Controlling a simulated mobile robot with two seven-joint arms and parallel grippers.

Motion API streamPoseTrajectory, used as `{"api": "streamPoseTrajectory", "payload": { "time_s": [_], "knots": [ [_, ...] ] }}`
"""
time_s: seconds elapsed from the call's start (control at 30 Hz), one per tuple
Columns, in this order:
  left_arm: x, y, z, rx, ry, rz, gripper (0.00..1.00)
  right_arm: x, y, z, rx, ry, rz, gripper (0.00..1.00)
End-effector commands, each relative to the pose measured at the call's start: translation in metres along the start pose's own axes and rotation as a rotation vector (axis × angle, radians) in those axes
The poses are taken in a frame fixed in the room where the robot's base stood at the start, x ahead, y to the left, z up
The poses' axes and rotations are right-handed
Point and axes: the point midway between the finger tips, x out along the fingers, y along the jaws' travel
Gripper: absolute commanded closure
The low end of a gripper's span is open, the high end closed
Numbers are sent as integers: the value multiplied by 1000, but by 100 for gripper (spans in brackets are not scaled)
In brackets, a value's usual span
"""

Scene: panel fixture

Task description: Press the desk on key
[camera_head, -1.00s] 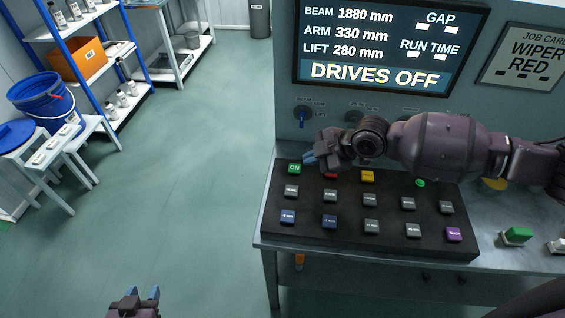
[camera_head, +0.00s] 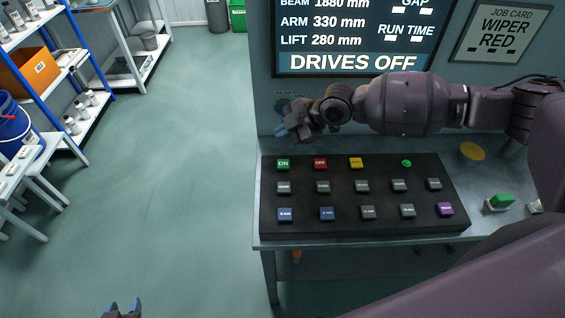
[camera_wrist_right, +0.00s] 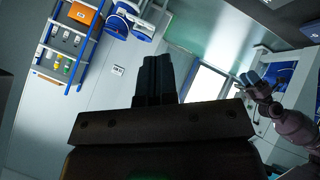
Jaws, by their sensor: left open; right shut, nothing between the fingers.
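The green ON key (camera_head: 283,164) is at the far left of the top row on the black key panel (camera_head: 450,226). It is fully visible. The screen (camera_head: 358,38) reads DRIVES OFF. My right gripper (camera_head: 281,131) appears just above the ON key in the picture, apart from it, with its arm coming in from the right. It is shut and empty; its closed dark fingers also show in the right wrist view (camera_wrist_right: 157,70). My left gripper (camera_head: 123,306) is open and empty at the bottom left of the head view, and it also shows in the right wrist view (camera_wrist_right: 254,82).
A red OFF key (camera_head: 320,163) and a yellow key (camera_head: 356,162) sit beside the ON key, with several grey, blue and purple keys below. A green button (camera_head: 500,201) stands right of the panel. Shelving (camera_head: 75,85) is at left; the floor between is clear.

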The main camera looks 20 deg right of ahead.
Motion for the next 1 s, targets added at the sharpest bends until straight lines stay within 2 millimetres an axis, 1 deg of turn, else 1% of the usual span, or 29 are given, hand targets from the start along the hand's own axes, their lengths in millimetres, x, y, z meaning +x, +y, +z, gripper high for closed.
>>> {"api": "streamPoseTrajectory", "payload": {
  "time_s": [0.17, 0.37, 0.8, 1.0],
  "knots": [
    [1, 0, 2, 0, -1, 0, 57, 3, -2, 2, 0, 0, 0, 100],
    [6, 1, 12, 0, -6, 1, 57, 13, -10, 9, 1, 1, -1, 100],
    [19, 5, 45, 0, -30, 3, 57, 49, -37, 36, 3, 0, -3, 100],
    [24, 6, 58, 0, -41, 4, 57, 61, -44, 44, 1, 0, -2, 100]
  ]
}}
